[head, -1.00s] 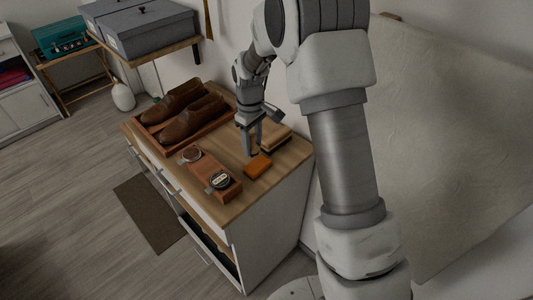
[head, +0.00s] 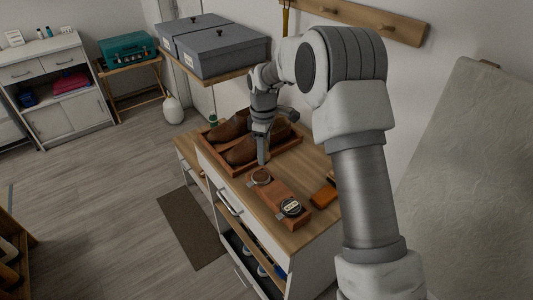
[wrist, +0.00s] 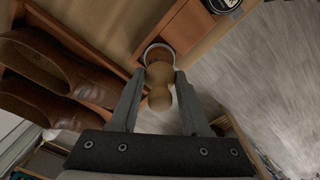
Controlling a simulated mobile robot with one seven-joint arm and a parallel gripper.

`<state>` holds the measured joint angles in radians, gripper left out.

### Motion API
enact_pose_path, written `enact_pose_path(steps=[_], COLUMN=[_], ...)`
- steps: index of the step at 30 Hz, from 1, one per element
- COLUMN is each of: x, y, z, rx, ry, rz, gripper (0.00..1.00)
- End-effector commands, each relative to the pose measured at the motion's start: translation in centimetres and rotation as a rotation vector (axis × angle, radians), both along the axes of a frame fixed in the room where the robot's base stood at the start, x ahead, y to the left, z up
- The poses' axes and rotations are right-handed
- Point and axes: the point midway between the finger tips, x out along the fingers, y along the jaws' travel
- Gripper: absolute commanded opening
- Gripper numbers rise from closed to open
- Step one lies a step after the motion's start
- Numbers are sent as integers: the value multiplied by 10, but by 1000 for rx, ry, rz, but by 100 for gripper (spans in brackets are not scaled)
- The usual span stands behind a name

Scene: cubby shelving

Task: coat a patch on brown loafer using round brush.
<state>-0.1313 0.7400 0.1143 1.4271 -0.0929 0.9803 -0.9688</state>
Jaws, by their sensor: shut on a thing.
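My gripper (head: 262,152) is shut on the round brush (wrist: 159,98), a light wooden knob between both fingers in the wrist view. The brush's lower end overlaps an open round tin (wrist: 152,49); I cannot tell if its bristles touch the contents. The tin also shows in the head view (head: 261,175), just below my fingers, on a reddish-brown block. The brown loafers (head: 243,151) sit side by side in a wooden tray (head: 294,151), behind and left of the gripper. They also show at the left of the wrist view (wrist: 40,67).
A second round tin (head: 291,207) with a pale label stands on the block's near end (head: 304,209). An orange-brown block-like item (head: 324,196) lies to the right. Grey boxes (head: 228,50) rest on a shelf above the tray. The cabinet's front edge is close by.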

Motion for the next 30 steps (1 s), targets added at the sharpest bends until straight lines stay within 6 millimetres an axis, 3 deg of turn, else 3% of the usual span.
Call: enact_pose_path(steps=[11,30], x=[2,2], y=[2,2], z=[-5,-59], rx=[0,0], ry=[0,0], rz=[21,19], gripper=[0,0])
